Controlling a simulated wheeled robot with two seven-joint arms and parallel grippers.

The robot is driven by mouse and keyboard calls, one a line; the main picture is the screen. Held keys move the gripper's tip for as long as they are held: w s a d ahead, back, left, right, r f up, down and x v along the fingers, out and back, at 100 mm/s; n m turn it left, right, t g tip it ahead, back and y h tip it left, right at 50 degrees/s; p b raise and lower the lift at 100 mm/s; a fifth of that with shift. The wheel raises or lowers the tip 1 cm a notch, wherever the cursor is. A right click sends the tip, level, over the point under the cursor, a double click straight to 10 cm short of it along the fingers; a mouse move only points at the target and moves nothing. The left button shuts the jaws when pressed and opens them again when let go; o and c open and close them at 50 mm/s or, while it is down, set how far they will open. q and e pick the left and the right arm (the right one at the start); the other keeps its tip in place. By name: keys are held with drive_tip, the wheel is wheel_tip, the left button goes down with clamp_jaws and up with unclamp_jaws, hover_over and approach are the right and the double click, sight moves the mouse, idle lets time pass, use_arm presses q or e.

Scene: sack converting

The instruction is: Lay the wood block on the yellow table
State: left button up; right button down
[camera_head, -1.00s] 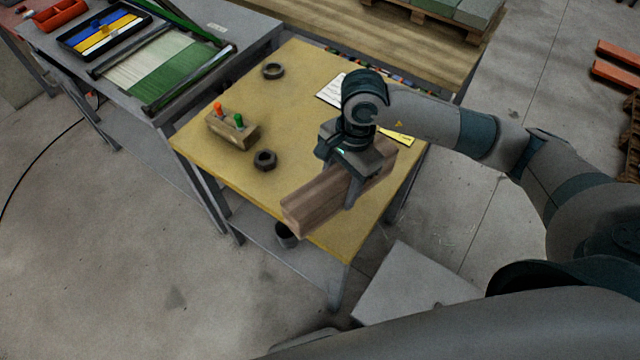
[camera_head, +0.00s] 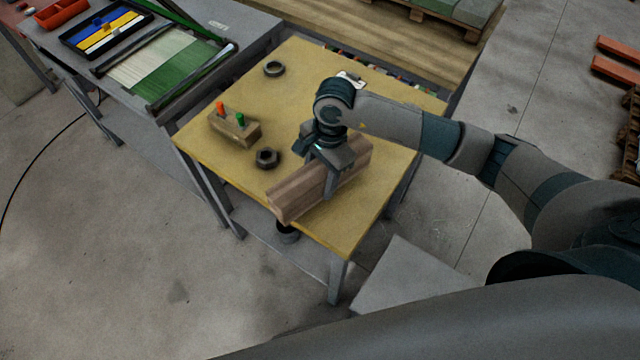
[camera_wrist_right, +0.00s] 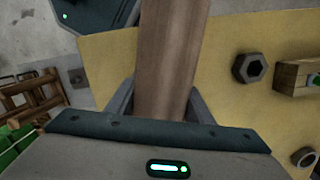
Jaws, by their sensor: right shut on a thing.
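The wood block (camera_head: 292,193) is a long brown beam over the near part of the yellow table (camera_head: 350,229). My right gripper (camera_head: 328,182) is shut on the block around its middle, coming from above. In the right wrist view the block (camera_wrist_right: 171,60) runs between the two fingers (camera_wrist_right: 160,105). The yellow table top shows on both sides of it there (camera_wrist_right: 228,110). I cannot tell whether the block's underside touches the table or hangs just above it. My left gripper is in neither view.
A dark nut (camera_head: 267,158) lies left of the block, and a small wooden holder with orange and green pegs (camera_head: 235,129) stands beyond it. A dark ring (camera_head: 274,69) lies at the back. A clipboard (camera_head: 350,78) is partly hidden by my arm.

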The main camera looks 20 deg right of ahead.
wheel_tip(320, 180, down, 2)
drive_tip(key=shift+f+p, duration=0.25)
drive_tip(key=shift+p, duration=0.4)
drive_tip(key=shift+f, duration=0.3)
drive_tip(key=shift+f, duration=0.15)
drive_tip(key=c, duration=0.9)
unclamp_jaws()
